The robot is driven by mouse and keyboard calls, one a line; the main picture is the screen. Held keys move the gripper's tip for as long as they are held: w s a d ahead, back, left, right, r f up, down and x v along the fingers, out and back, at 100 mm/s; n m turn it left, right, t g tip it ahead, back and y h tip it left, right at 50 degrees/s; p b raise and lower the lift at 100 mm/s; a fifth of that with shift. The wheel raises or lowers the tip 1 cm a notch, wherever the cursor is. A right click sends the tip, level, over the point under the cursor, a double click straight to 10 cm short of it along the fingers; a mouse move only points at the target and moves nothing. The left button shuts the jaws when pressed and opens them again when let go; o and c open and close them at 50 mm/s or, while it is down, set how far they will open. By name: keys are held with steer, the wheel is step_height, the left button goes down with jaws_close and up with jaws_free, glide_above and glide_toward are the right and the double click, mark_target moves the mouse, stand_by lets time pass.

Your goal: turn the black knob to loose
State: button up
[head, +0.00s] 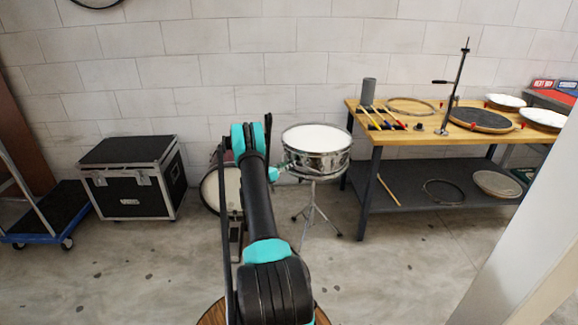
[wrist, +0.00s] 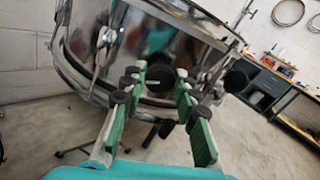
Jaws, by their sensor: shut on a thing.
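The black knob (wrist: 160,75) shows in the wrist view at the lower side of the chrome snare drum (wrist: 160,45). My gripper (wrist: 161,93) has its green-padded fingers on either side of the knob and is shut on it. Part of the knob is covered by the fingers. In the head view the snare drum (head: 317,155) stands on its stand with its white head up. My arm reaches to the drum's left side there, and the knob cannot be made out.
A chrome stand (head: 314,210) holds the drum. A wooden workbench (head: 440,140) with tools and drum parts stands right. A black flight case (head: 132,175) stands left. A bass drum is partly behind my arm.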

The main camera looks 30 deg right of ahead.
steer(key=o, duration=1.2)
steer(key=shift+c, duration=0.2)
steer(key=s+a, duration=0.1)
steer(key=a, duration=1.1)
steer(key=shift+s+f, duration=0.2)
steer(key=shift+s, duration=0.05)
